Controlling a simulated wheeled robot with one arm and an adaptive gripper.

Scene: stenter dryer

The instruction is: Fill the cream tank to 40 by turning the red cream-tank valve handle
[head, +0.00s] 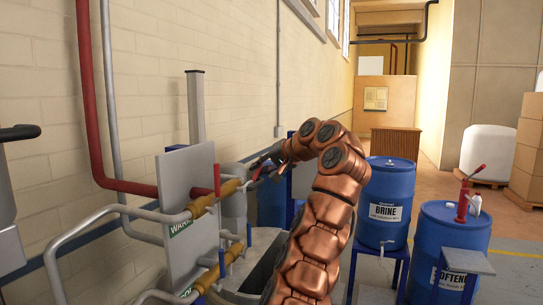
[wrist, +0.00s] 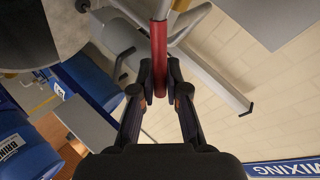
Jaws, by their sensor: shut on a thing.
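A red valve handle (wrist: 159,50) with a metal stem shows in the wrist view, between the two dark fingers of my gripper (wrist: 160,78). The gripper is shut on it, and the handle's end shows between the fingers. In the head view my gripper (head: 264,168) is beside the pipework, at the end of my copper arm, and what it holds is mostly hidden there. A red lever (head: 217,179) stands upright by the brass valve fittings (head: 201,206), left of the gripper. No level reading is legible, and I cannot tell which vessel is the cream tank.
A grey panel (head: 186,200) and pipes stand left of my arm. A grey tank (head: 279,240) is partly hidden behind it. A blue brine drum (head: 386,190) and another blue drum (head: 447,225) with a red pump (head: 468,190) stand right. Open floor lies beyond.

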